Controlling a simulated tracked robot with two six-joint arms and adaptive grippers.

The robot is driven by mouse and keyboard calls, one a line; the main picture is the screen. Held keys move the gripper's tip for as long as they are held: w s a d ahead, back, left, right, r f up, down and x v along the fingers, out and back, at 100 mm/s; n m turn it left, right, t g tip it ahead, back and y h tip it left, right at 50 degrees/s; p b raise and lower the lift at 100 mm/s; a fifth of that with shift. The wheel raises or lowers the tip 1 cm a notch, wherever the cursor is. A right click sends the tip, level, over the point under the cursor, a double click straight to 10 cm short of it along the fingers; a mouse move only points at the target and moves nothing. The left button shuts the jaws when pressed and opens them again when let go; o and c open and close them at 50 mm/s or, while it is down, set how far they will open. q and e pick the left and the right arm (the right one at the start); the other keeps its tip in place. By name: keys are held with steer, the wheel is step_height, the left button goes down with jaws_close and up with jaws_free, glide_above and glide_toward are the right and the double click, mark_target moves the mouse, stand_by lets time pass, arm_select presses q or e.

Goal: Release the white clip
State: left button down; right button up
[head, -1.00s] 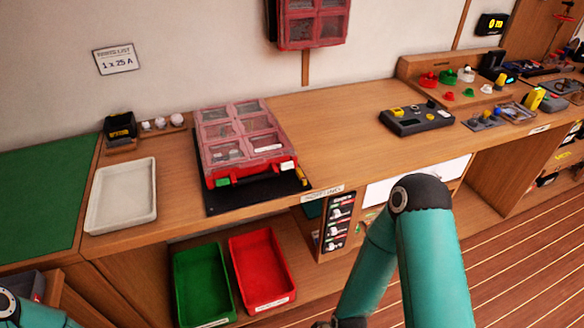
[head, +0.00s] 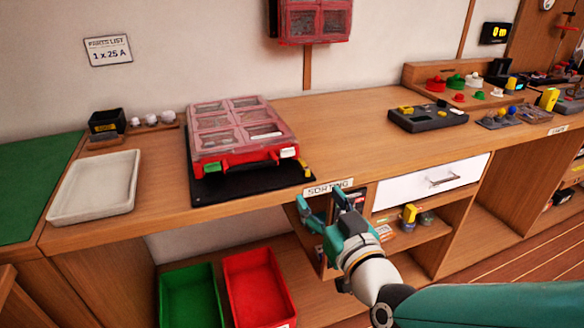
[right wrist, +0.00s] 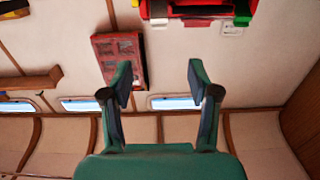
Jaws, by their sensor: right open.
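The red case (head: 245,152) with a clear compartmented lid lies shut on a black mat (head: 240,185) on the bench. Its front has a green clip (head: 212,168) at the left and the white clip (head: 288,153) at the right. My right gripper (head: 321,201) is open and empty, in front of the bench edge, below and right of the white clip, apart from it. In the right wrist view the open fingers (right wrist: 160,80) have nothing between them. The case front shows upside down at the top, with the white clip (right wrist: 158,10) at left. My left gripper is out of view.
A white tray (head: 62,219) lies left of the case. A green bin (head: 188,285) and a red bin (head: 255,285) stand below. A grey device (head: 428,118) sits to the right. The bench between case and device is clear.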

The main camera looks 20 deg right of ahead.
steer(key=p, duration=0.7)
glide_toward(288, 150)
steer(key=w, duration=0.8)
steer(key=shift+w+a+f, duration=0.1)
steer(key=shift+w+f, duration=0.05)
steer(key=shift+w, duration=0.1)
steer(key=shift+b, duration=0.3)
